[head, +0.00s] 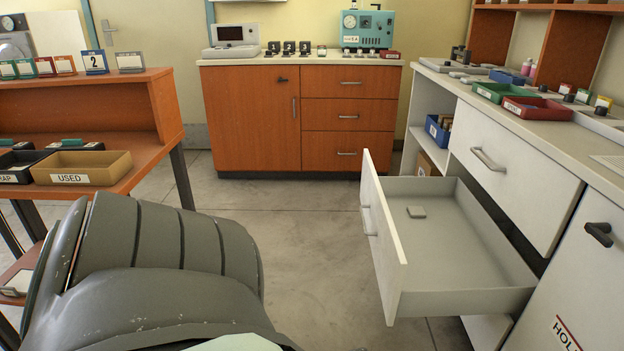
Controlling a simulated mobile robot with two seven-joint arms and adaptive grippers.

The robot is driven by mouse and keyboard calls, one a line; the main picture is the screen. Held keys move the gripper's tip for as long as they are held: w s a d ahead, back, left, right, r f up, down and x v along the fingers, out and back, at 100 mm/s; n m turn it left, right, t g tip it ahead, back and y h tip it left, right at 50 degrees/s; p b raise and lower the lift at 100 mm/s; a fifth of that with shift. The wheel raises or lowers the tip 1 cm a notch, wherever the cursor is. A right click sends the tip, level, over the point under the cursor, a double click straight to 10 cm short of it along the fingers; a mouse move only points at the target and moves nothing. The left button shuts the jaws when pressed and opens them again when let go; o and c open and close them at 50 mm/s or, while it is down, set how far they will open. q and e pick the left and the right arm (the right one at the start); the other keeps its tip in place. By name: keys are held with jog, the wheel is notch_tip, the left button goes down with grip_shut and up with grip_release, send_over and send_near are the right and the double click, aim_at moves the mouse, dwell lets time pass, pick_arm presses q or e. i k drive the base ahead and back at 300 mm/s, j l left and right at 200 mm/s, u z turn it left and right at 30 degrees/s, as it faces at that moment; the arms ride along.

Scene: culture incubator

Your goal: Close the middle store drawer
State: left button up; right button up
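An open white drawer (383,245) juts out to the left from the white counter on the right. Its front panel faces left and carries a bar handle (368,221). A large grey link of my own arm fills the lower left. Neither of my grippers shows, so I cannot see their fingers.
A white cabinet door (590,265) stands right of the open drawer. Red (537,109) and green (492,93) trays sit on the counter. An orange cabinet (252,118) stands at the back. A tan USED bin (82,170) sits on the left bench. Floor left of the drawer is clear.

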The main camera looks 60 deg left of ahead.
aim_at(454, 260)
jog(key=u, duration=1.6)
